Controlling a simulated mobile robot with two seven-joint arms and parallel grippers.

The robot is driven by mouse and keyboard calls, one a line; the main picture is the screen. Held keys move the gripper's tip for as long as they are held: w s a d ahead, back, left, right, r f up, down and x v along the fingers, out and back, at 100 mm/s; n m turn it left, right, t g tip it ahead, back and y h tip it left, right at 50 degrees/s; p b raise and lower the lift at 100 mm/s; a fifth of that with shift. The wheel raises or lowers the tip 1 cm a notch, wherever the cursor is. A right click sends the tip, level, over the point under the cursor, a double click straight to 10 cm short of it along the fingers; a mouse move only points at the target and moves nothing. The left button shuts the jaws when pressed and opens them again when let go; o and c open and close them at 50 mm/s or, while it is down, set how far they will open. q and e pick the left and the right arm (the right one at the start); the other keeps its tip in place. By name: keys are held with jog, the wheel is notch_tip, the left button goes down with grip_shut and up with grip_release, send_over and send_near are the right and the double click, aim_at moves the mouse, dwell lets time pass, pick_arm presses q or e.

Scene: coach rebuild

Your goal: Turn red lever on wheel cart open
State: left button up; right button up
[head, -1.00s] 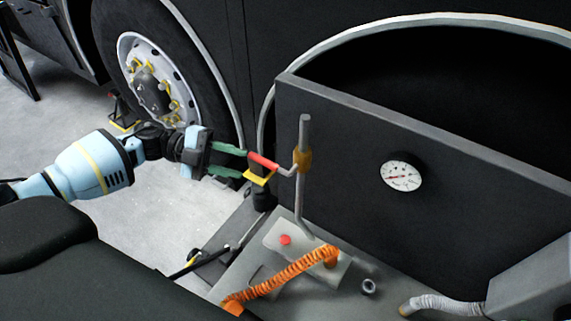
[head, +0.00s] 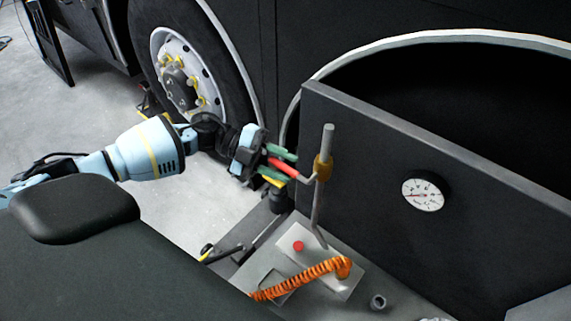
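The red lever (head: 284,168) sticks out to the left from a bent grey rod with a brass-coloured collar (head: 323,168) on the upright grey pipe (head: 328,145) of the wheel cart. My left gripper (head: 283,165) comes in from the left, with its two green fingers on either side of the red lever's grip. The fingers look about as far apart as before, so the gripper looks open around the lever; whether either finger touches it cannot be told. My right gripper is not in view.
A dark panel stands behind the pipe, with a round gauge (head: 423,195) at right. Below are a grey box with a red button (head: 298,246) and an orange coiled hose (head: 310,272). The vehicle wheel (head: 190,75) stands behind my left arm. Bare floor lies at left.

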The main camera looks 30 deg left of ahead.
pick_arm(q)
jog(key=shift+w+d+f, duration=0.1)
jog(key=shift+d+f, duration=0.05)
jog(key=shift+d, duration=0.4)
grip_shut()
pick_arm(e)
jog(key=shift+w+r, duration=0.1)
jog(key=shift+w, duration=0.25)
